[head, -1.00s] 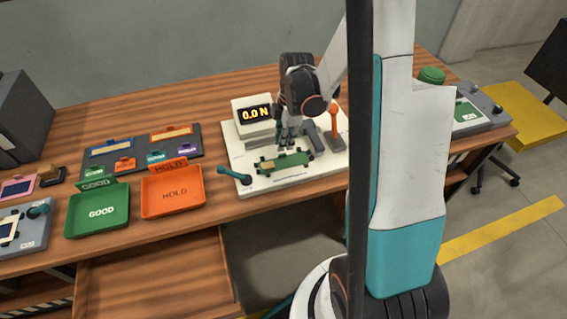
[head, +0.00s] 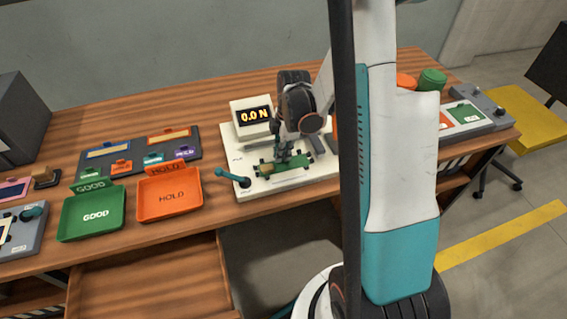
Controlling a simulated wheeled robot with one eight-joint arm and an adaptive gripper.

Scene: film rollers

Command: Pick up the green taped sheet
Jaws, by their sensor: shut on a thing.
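The green taped sheet (head: 268,170) lies low over the white test stand's plate (head: 262,188), with a tan strip on its left part and dark pieces at its ends. My gripper (head: 284,161) points down onto the sheet's middle and is shut on it. The fingers hide part of the sheet's centre. I cannot tell whether the sheet still touches the plate.
A display (head: 253,117) reading 0.0 N stands behind the sheet. A teal lever (head: 231,175) is just left of it. A green GOOD tray (head: 93,213) and an orange HOLD tray (head: 170,196) stand to the left. My arm hides the stand's right side.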

